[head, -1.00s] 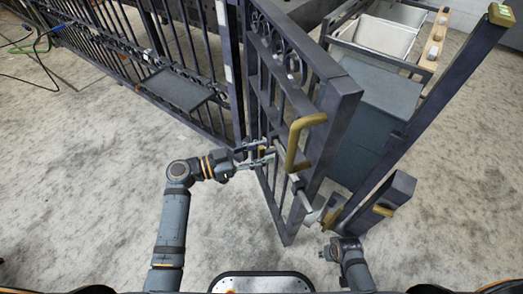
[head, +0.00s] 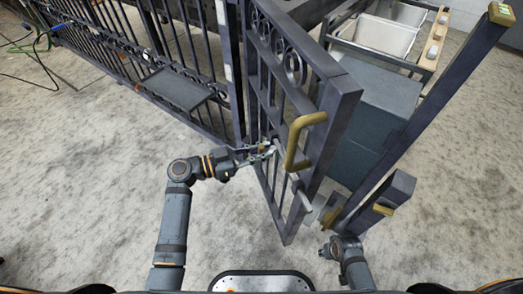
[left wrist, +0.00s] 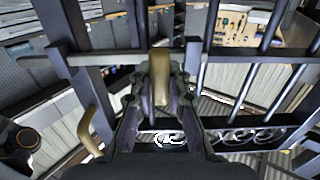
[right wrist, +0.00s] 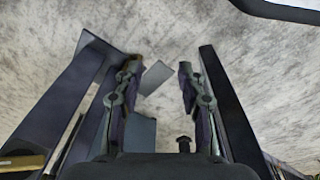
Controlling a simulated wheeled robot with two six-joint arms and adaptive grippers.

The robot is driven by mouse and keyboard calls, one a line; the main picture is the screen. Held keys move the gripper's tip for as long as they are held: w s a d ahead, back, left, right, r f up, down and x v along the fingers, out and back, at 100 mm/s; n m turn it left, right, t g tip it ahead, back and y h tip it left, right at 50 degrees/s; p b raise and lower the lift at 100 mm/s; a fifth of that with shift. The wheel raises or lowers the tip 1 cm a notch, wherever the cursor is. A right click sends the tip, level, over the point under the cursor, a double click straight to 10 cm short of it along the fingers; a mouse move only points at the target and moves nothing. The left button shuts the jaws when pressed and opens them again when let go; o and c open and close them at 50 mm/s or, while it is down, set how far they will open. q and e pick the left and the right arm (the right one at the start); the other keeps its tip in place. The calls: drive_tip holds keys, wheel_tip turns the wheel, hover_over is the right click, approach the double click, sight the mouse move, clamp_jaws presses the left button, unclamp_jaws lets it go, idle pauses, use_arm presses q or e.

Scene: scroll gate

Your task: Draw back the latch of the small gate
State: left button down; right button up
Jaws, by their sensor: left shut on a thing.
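The small gate (head: 341,100) is a dark barred leaf with scroll rings and a brass pull handle (head: 291,150). My left gripper (head: 270,151) is at the bars, left of the pull handle. In the left wrist view it (left wrist: 160,95) is shut on the brass latch knob (left wrist: 160,72), which stands between its fingers. The latch's pale rod is partly hidden behind the bars and handle. My right gripper (head: 330,251) is low, near the foot of the gate post. In the right wrist view it (right wrist: 158,78) is open, with nothing between its fingers.
A tall dark post (head: 430,110) and a short box post (head: 399,186) stand right of the gate. A railing with a dark shelf (head: 177,89) runs left. Pale bins (head: 385,35) are behind.

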use_arm(q)
drive_tip(key=w+b, duration=0.1)
drive_tip(key=b, duration=0.1)
drive_tip(key=w+a+b, duration=0.1)
drive_tip(key=shift+w+f, duration=0.3)
drive_tip(key=w+b, duration=0.1)
drive_tip(key=w, duration=0.1)
drive_tip(key=a+b, duration=0.1)
drive_tip(key=shift+w+r+b, duration=0.35)
drive_tip(key=shift+w+r, duration=0.05)
drive_tip(key=c, duration=1.6)
unclamp_jaws()
drive_tip(key=o, duration=0.3)
drive_tip(key=shift+w+f, duration=0.1)
drive_tip(key=shift+w, duration=0.1)
drive_tip(key=shift+s, duration=0.1)
use_arm(e)
drive_tip(key=a+r+t+y, duration=0.1)
drive_tip(key=a+r, duration=0.2)
drive_tip(key=r, duration=0.6)
drive_tip(key=shift+w+a+r, duration=0.35)
drive_tip(key=shift+w, duration=0.05)
